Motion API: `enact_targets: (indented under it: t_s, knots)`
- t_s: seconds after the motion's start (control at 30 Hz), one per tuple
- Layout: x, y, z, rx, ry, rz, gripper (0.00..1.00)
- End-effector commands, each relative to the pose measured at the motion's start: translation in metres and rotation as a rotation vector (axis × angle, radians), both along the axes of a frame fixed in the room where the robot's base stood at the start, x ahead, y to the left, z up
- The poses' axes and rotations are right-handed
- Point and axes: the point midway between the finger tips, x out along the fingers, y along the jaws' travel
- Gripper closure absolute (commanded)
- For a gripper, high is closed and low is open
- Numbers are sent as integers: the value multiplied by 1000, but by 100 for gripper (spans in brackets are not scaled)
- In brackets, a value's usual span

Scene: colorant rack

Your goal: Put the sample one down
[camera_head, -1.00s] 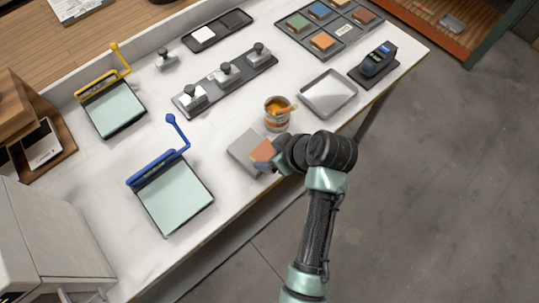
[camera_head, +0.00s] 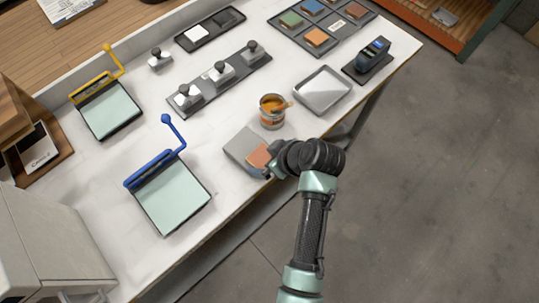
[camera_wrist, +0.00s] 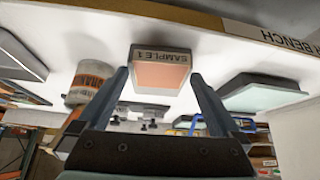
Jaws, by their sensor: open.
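Sample one (camera_head: 258,157) is a small block with a salmon-orange face, lying on the grey pad (camera_head: 240,142) near the bench's front edge. In the wrist view, sample one (camera_wrist: 160,75) shows its "SAMPLE 1" label and orange face. My gripper (camera_wrist: 160,74) is open, with one finger on each side of the block's near part in that picture. Whether a finger still touches it, I cannot tell. In the head view, my gripper (camera_head: 271,165) is just right of the block, its fingers partly hidden by the wrist.
An open paint can (camera_head: 272,113) stands behind the pad. A shallow metal tray (camera_head: 322,90) lies to its right, and a blue-handled board (camera_head: 172,198) to the left. A dark handheld device (camera_head: 374,55) sits farther right. The bench edge runs beneath my wrist.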

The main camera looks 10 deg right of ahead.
Motion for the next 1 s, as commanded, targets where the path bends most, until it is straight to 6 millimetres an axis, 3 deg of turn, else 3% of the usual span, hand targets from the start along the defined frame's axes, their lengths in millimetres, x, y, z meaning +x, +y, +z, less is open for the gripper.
enact_targets:
  t_s: [0.17, 0.63, 1.0]
  knots:
    - [-4, -5, 12, 0, -3, -1, 0]
    - [-41, -38, 88, -1, -4, -2, 0]
    - [-44, -44, 107, -9, -16, -11, 0]
